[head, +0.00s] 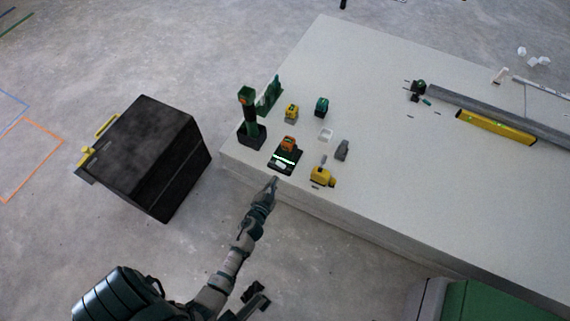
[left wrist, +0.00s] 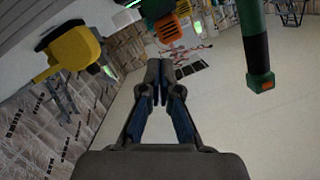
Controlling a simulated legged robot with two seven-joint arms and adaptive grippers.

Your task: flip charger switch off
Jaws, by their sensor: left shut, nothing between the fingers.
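The black charger (head: 275,168) sits near the front edge of the white panel-like table, with an orange battery block (head: 289,143) on its back part. A bright green light strip and a small pale patch show on its front; I cannot make out the switch position. In the left wrist view the orange block (left wrist: 166,22) shows at the top, with a green glow beside it. My left gripper (head: 273,181) is shut and empty, just in front of the charger, apparently apart from it. Its fingertips (left wrist: 158,75) are together in the left wrist view.
A dark green upright tool (head: 247,112) stands left of the charger, and a yellow tool (head: 322,176) lies to its right. Small batteries (head: 291,112) stand behind. A black bin (head: 150,155) is on the floor at left. The table's right half has free room.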

